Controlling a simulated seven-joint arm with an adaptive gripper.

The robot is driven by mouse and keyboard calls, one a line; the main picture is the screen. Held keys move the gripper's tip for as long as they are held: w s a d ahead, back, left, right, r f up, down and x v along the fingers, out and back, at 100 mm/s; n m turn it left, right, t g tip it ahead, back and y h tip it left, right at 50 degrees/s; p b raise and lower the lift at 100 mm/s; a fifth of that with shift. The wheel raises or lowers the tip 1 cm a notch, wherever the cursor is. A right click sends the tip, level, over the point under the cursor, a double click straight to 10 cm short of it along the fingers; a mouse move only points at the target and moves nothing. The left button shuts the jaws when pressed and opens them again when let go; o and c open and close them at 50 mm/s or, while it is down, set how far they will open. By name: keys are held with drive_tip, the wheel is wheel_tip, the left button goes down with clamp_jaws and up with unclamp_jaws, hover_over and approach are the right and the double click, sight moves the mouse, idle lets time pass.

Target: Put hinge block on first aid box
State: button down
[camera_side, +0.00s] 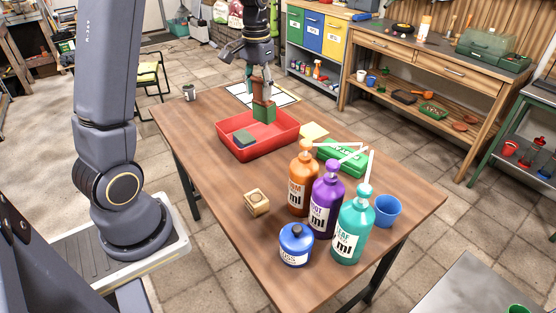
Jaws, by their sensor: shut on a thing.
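My gripper (263,88) points down over the far right part of the red tray. It is shut on a block with a brown upper part and a green lower part (263,110), held upright. I cannot tell for sure whether this is the hinge block. Whether the block touches the tray is also unclear. The first aid box (340,162), green with white markings, lies on the table right of the tray. The bottles and their pump spouts partly hide it.
The red tray (233,150) holds a grey-green block (244,138). Orange (302,180), purple (326,200) and teal (352,228) pump bottles stand in front of the first aid box. A blue jar (296,246), blue cup (388,210) and small wooden block (257,203) stand nearby.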

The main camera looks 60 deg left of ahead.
drive_tip(key=w+d+f+m, duration=0.25)
drive_tip(key=w+d, duration=0.45)
drive_tip(key=d, duration=0.4)
drive_tip(key=w+f, duration=1.2)
drive_tip(key=w, duration=0.1)
drive_tip(key=shift+w+a+m, duration=0.3)
drive_tip(key=shift+w+m, duration=0.05)
drive_tip(key=shift+w, duration=0.05)
drive_tip(key=shift+f, duration=0.2)
drive_tip(key=c, duration=0.5)
unclamp_jaws()
drive_tip(key=shift+f, duration=0.1)
drive_tip(key=shift+c, duration=0.2)
